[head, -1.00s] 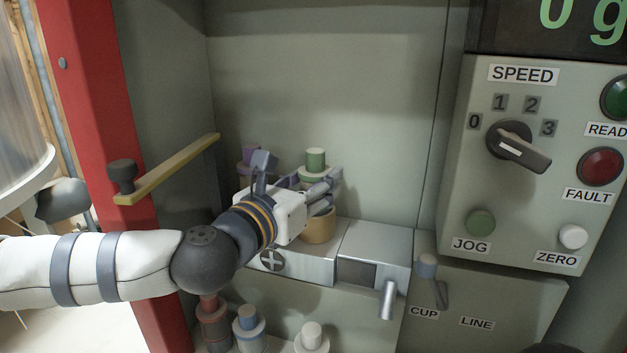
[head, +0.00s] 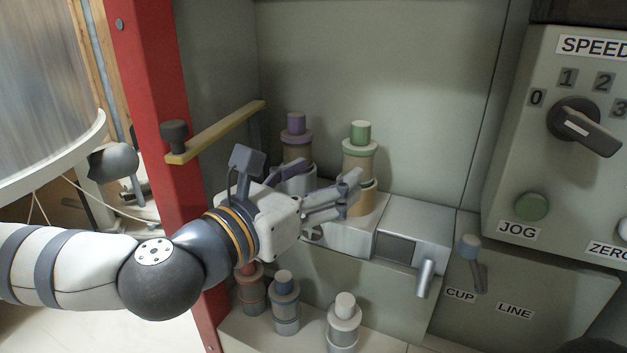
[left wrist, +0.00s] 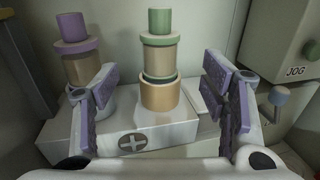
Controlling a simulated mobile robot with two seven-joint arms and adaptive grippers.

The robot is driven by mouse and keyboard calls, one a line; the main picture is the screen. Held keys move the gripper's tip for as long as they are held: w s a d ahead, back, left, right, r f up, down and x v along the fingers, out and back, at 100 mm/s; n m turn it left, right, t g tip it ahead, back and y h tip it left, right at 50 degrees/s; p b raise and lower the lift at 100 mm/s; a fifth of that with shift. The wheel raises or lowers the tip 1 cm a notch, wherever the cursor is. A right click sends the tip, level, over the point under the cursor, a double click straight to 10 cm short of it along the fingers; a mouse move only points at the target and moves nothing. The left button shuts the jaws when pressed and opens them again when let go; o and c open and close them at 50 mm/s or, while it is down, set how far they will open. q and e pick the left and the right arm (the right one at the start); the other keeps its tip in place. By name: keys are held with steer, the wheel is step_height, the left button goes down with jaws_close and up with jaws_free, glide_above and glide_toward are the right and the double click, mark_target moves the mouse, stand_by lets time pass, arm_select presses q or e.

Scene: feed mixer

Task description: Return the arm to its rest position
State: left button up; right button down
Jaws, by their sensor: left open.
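My left gripper (head: 335,198) is in front of the ledge block (head: 345,240) at the middle of the head view. In the left wrist view its two fingers (left wrist: 165,95) are apart with nothing between the pads. Beyond them stands a tan cartridge with a green cap (head: 360,150), upright in a tan ring holder; it also shows in the left wrist view (left wrist: 160,55). A purple-capped cartridge (head: 296,140) stands to its left in a grey holder, partly hidden by the gripper in the head view. My right gripper is not in view.
Red-, blue- (head: 285,300) and white-capped (head: 344,322) cartridges stand on a lower shelf. A yellow bar (head: 215,132) juts near the red post (head: 150,110). At right are the speed knob (head: 583,128), JOG button (head: 531,207) and CUP/LINE lever (head: 473,262).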

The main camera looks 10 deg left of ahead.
arm_select(q)
steer(key=shift+v, duration=1.1)
